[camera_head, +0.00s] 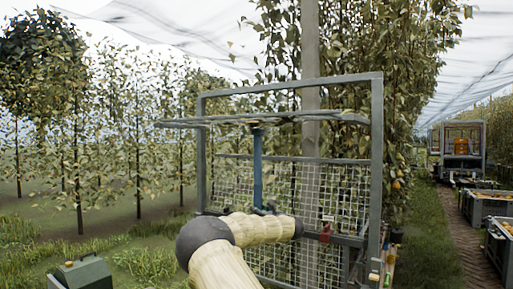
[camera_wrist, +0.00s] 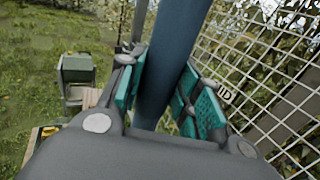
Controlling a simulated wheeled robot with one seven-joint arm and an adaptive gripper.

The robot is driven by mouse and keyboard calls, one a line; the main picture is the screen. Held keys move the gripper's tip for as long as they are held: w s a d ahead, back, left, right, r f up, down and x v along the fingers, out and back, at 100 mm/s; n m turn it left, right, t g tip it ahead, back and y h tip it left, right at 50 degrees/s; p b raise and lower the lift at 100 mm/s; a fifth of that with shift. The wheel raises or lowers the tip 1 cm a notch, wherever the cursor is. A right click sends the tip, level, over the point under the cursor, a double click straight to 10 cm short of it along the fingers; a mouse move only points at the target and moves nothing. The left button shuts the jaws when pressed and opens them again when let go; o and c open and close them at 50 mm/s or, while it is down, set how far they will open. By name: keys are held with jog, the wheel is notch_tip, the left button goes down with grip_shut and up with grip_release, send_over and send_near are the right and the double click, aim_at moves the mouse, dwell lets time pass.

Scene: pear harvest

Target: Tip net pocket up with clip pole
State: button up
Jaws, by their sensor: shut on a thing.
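The clip pole (camera_head: 258,168) is a blue pole standing nearly upright in the head view. Its dark top end is at the underside of a long, thin, sagging grey-green strip (camera_head: 215,122), which looks like the net pocket seen edge-on. I cannot tell whether they touch. My gripper (camera_head: 265,210) is at the pole's lower part, partly hidden by my arm. In the wrist view my gripper (camera_wrist: 165,88) has its teal pads on both sides of the pole (camera_wrist: 172,50), shut on it. The net pocket cannot be made out in the wrist view.
A grey metal frame (camera_head: 377,150) with wire mesh (camera_head: 340,190) stands around and behind the pole; the mesh is close on the right in the wrist view. A post (camera_head: 311,60) rises behind. A green box (camera_head: 82,274) stands lower left. Crates (camera_head: 490,205) line the right path.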

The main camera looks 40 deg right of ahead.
aim_at(260, 191)
jog(key=shift+r, duration=0.25)
jog(key=shift+r, duration=4.45)
jog(key=shift+f, duration=0.2)
jog(key=shift+f+b, duration=6.7)
jog(key=shift+f, duration=0.65)
